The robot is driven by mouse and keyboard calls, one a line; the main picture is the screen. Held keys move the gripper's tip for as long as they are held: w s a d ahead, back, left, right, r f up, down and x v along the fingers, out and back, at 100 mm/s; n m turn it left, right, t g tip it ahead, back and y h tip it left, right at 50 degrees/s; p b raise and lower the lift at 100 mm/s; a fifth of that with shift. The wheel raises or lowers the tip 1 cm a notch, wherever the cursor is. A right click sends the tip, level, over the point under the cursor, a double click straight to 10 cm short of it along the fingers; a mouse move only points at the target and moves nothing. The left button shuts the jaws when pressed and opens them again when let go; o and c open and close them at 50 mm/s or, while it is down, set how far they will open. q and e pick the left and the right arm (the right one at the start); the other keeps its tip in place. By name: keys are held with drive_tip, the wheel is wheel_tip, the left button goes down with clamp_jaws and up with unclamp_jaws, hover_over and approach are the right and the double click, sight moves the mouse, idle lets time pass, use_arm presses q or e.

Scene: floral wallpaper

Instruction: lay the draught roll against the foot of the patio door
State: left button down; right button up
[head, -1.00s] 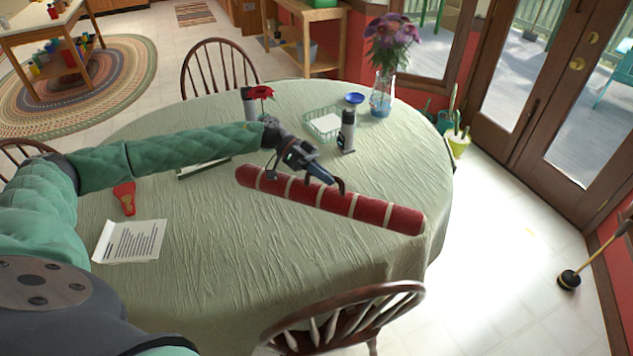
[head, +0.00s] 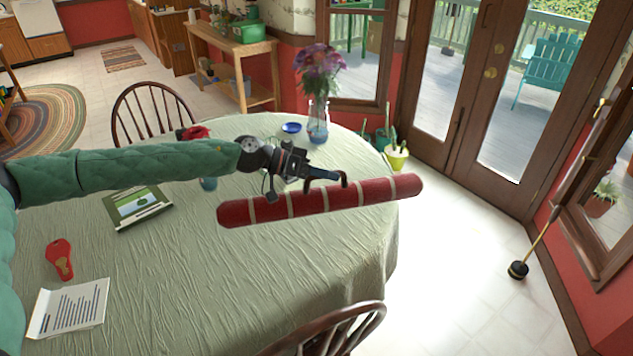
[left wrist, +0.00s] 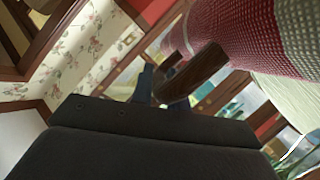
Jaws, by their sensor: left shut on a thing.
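The draught roll (head: 270,208) is a long red cylinder with pale bands. My left gripper (head: 342,181) is shut on it right of its middle and holds it above the table's right part, its right end out past the table edge. In the left wrist view the roll (left wrist: 265,30) fills the upper right, close to the gripper's fingers (left wrist: 165,85). The patio door (head: 512,110) is a brown-framed glass door at the upper right, its foot on the pale floor and apart from the roll. My right gripper is not in view.
The round table (head: 200,270) has a green cloth, with a flower vase (head: 318,120), a blue dish (head: 291,127) and papers (head: 70,308). A pot with tools (head: 396,158) stands near the door. A long-handled plunger-like tool (head: 518,269) leans at right. The floor between is clear.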

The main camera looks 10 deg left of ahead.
use_arm(q)
drive_tip(key=shift+w+d+r+n+t+y, duration=0.2)
drive_tip(key=shift+w+d+r+n+t, duration=0.35)
drive_tip(key=shift+d+r, duration=0.2)
drive_tip(key=shift+w+d+r+n+t+y, duration=0.2)
drive_tip(key=shift+w+d+r+n+t, duration=0.2)
drive_tip(key=shift+d+r+t, duration=0.3)
drive_tip(key=shift+w+d+r+n+t+y, duration=0.35)
drive_tip(key=shift+d+r+n+t+y, duration=0.15)
drive_tip(key=shift+n+t, duration=0.2)
drive_tip(key=shift+w+d+r+n+t+y, duration=0.35)
drive_tip(key=shift+d+r+n+t+y, duration=0.05)
drive_tip(key=shift+r+n+t, duration=0.25)
drive_tip(key=shift+w+d+r+n+t+y, duration=0.15)
drive_tip(key=shift+d+r+n+t+y, duration=0.15)
drive_tip(key=shift+n+t+y, duration=0.3)
drive_tip(key=shift+w+d+r+n+t+y, duration=0.15)
drive_tip(key=shift+w+d+n+t+y, duration=0.1)
drive_tip(key=shift+n+t+y, duration=0.3)
drive_tip(key=shift+w+d+r+n+t+y, duration=0.1)
drive_tip(key=shift+d+r+n+t+y, duration=0.2)
drive_tip(key=shift+n+t+y, duration=0.35)
